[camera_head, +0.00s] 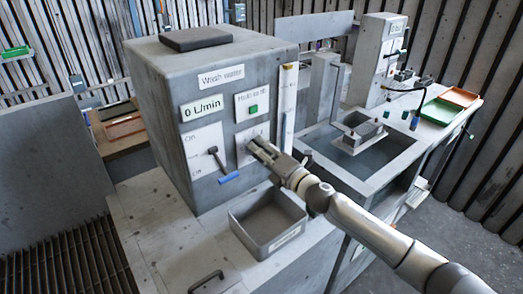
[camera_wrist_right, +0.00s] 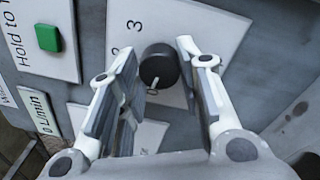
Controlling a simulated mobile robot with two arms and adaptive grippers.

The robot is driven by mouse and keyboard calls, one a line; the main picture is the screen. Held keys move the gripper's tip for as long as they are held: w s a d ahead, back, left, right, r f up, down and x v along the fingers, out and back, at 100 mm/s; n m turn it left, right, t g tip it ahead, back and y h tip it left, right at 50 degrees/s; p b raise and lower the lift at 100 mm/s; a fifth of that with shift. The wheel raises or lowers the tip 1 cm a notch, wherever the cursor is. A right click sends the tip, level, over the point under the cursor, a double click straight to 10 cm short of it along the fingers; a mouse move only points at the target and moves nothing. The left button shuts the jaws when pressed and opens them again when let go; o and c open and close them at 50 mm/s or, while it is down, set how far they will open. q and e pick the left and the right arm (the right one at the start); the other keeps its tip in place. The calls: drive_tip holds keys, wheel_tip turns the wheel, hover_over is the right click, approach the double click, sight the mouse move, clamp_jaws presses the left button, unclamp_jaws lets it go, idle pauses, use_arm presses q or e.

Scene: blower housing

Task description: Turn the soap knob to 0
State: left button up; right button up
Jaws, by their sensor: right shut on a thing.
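The soap knob (camera_wrist_right: 157,66) is a round black dial with a small light pointer at its lower edge, on a white plate with printed numbers. The plate (camera_head: 250,133) is on the front of the grey control box (camera_head: 178,95), and my fingers hide the knob in the head view. My right gripper (camera_head: 258,150) reaches in from the right. In the right wrist view, its two fingers stand on either side of the knob, shut on it. My left gripper is not in view.
A lever with a blue handle (camera_head: 228,177) is just left of my gripper. A green button (camera_head: 253,109) is above it, also seen in the wrist view (camera_wrist_right: 48,38). An open grey bin (camera_head: 244,226) stands below my wrist. A sink basin (camera_head: 375,165) lies to the right.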

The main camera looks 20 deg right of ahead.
drive_tip(key=shift+f+n, duration=0.1)
drive_tip(key=shift+n, duration=0.8)
drive_tip(key=o, duration=1)
drive_tip(key=shift+o, duration=0.2)
drive_tip(key=v, duration=1.2)
drive_tip(key=shift+d, duration=0.1)
